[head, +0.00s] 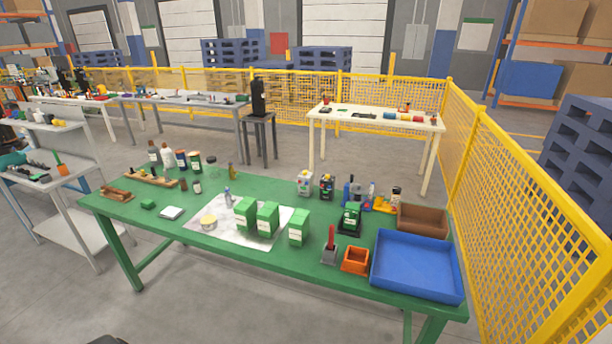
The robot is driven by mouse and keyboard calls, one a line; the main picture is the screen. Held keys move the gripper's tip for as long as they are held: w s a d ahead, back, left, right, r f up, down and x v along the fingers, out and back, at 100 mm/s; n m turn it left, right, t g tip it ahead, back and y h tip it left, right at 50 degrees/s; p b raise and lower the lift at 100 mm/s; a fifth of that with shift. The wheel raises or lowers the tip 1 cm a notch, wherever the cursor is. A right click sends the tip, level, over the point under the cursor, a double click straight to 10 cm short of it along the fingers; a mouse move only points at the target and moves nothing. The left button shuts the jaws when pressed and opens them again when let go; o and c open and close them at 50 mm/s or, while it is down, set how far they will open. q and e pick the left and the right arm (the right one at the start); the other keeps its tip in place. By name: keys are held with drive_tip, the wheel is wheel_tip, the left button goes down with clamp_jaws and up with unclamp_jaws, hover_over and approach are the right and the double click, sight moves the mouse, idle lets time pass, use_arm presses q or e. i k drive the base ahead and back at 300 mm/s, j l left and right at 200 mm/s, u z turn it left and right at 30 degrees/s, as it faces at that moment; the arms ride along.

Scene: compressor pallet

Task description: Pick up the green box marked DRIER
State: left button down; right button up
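Several green boxes stand upright on the green table. One green box (245,214) and a second green box (267,219) stand close together on a white sheet (205,233). A third green box (299,227) stands to their right, at the sheet's right edge. Each has a pale label, but the print is too small to read, so I cannot tell which is marked DRIER. A green and black item (349,218) stands farther right. Neither of my grippers is in view.
A blue tray (415,293), a brown bin (422,220) and an orange bin (355,261) fill the table's right end. A red-handled item (330,246) stands right of the boxes. Bottles (168,157) stand at the back left. A yellow mesh fence (520,200) runs along the right.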

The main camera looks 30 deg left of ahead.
sight(246, 212)
drive_tip(key=u, duration=1.55)
drive_tip(key=i+j, duration=0.2)
drive_tip(key=i, duration=0.25)
drive_tip(key=i+j, duration=0.2)
drive_tip(key=i, duration=0.2)
drive_tip(key=i+j, duration=0.2)
drive_tip(key=i, duration=0.25)
drive_tip(key=k+j+u, duration=0.05)
